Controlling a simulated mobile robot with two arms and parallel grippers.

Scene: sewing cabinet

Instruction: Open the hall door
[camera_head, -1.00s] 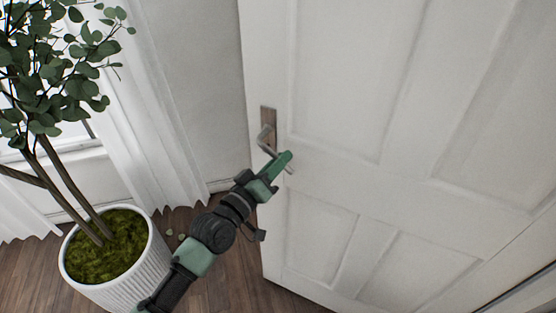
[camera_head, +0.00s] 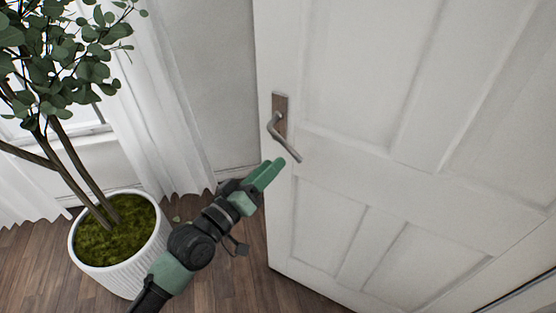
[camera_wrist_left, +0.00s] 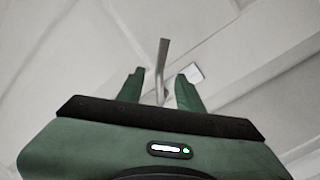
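The white panelled hall door (camera_head: 350,160) fills the right half of the head view. Its handle-side edge stands clear of the wall behind, with floor showing to its left. A metal lever handle (camera_head: 285,138) on a brownish plate sits near that edge, tilted down to the right. My left gripper (camera_head: 272,172) is just below and left of the lever and looks apart from it. In the left wrist view, the green fingers (camera_wrist_left: 160,88) are spread, with the lever (camera_wrist_left: 163,62) showing between them in the picture; the fingers do not close on it. My right gripper is not in view.
A white ribbed pot (camera_head: 122,270) with a leafy plant (camera_head: 60,60) stands on the wood floor at left, close to my left arm. White curtains (camera_head: 165,130) hang behind it. Some bare floor (camera_head: 235,285) shows between pot and door.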

